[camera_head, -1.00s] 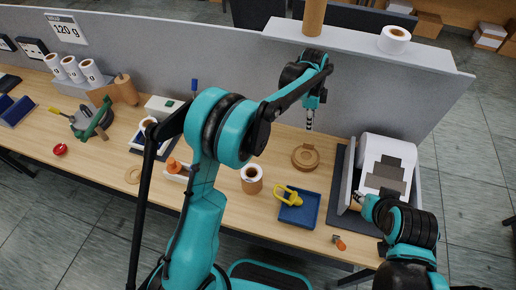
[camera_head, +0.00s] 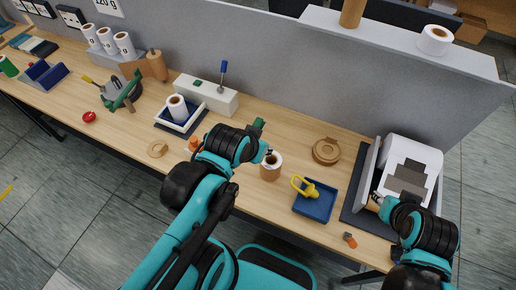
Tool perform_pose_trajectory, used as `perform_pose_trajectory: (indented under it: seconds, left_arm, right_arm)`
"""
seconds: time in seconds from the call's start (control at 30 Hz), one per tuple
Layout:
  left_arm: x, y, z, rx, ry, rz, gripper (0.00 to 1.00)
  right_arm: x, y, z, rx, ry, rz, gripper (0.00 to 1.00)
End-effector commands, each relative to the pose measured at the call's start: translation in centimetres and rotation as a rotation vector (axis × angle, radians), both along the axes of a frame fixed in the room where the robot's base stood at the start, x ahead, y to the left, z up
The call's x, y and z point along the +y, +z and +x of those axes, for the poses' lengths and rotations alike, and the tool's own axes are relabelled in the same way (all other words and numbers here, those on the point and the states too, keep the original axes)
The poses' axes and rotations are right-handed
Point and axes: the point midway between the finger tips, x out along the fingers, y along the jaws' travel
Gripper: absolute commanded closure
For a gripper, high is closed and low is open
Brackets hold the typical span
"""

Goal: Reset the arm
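My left arm (camera_head: 205,200) reaches up from the bottom centre and is folded over the front of the table. Its gripper end (camera_head: 266,150) is near the brown paper roll (camera_head: 270,169); the fingers are too small and hidden to tell open from shut. My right arm (camera_head: 425,228) comes in from the lower right. Its gripper (camera_head: 377,199) is at the front left side of the white printer (camera_head: 410,165), by the open side panel. A small tan patch shows beside its fingertips; I cannot tell if it is held.
A blue tray (camera_head: 318,208) with a yellow tool (camera_head: 304,186) lies between the arms. A tan disc (camera_head: 326,151) lies behind it. An orange-tipped piece (camera_head: 349,239) lies near the front edge. A grey partition (camera_head: 300,75) runs along the back. White rolls (camera_head: 107,39) stand at left.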

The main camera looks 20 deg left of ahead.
Motion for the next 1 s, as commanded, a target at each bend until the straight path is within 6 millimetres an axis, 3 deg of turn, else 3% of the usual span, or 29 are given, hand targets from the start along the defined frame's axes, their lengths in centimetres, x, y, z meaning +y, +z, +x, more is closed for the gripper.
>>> perform_pose_trajectory:
  seconds: [0.43, 0.73, 1.0]
  left_arm:
    - [0.3, -0.8, -0.8, -0.019, 0.045, -0.023, 0.73]
    - [0.3, -5.6, -0.8, -0.018, 0.043, -0.022, 0.73]
    - [0.3, -5.2, -0.8, -0.018, 0.043, -0.022, 0.73]
  right_arm:
    - [0.0, -0.2, 0.0, 0.0, 0.0, 0.0, 0.66]
    - [0.0, -5.0, 0.0, 0.0, 0.0, 0.0, 0.66]
    - [0.0, -4.6, 0.0, 0.0, 0.0, 0.0, 0.66]
